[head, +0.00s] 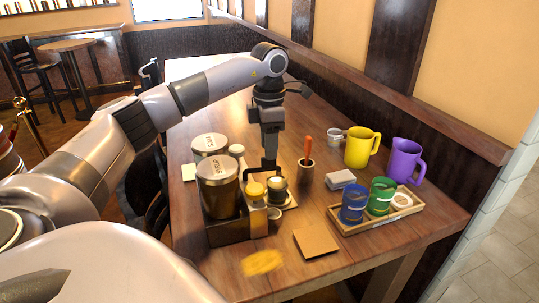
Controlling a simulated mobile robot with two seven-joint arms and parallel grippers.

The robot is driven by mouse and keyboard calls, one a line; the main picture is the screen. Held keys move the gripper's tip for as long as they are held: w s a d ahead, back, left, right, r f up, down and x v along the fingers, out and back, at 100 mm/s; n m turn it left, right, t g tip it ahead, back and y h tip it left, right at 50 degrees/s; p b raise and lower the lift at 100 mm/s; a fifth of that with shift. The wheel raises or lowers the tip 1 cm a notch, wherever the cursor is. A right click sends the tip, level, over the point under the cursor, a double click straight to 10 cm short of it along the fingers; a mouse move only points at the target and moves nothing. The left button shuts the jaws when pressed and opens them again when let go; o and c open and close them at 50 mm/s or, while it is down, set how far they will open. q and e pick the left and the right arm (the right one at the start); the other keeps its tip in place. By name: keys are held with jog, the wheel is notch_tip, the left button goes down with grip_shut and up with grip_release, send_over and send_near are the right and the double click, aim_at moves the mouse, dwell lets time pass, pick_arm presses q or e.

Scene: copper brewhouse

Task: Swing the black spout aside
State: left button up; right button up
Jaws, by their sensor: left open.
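My left gripper (269,160) reaches down from above to the black spout (252,172), a bent dark bar over the front of the dispenser. The gripper is open. Its dark fingers overlap the spout in the picture, so I cannot tell whether they touch it. The dispenser (228,231) carries a dark canister (218,190) with a pale lettered lid. A yellow-topped jar (255,190) and another small jar (277,188) stand just below the spout. My right gripper is not in view.
A wooden tray (378,226) holds a blue cup (354,204) and a green cup (381,196). A yellow jug (361,149), a purple jug (402,161) and a pot with an orange handle (306,169) stand behind. A brown square (316,241) lies in front.

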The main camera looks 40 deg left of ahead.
aim_at(262, 168)
pick_arm(q)
jog(key=shift+f, duration=1.6)
grip_shut()
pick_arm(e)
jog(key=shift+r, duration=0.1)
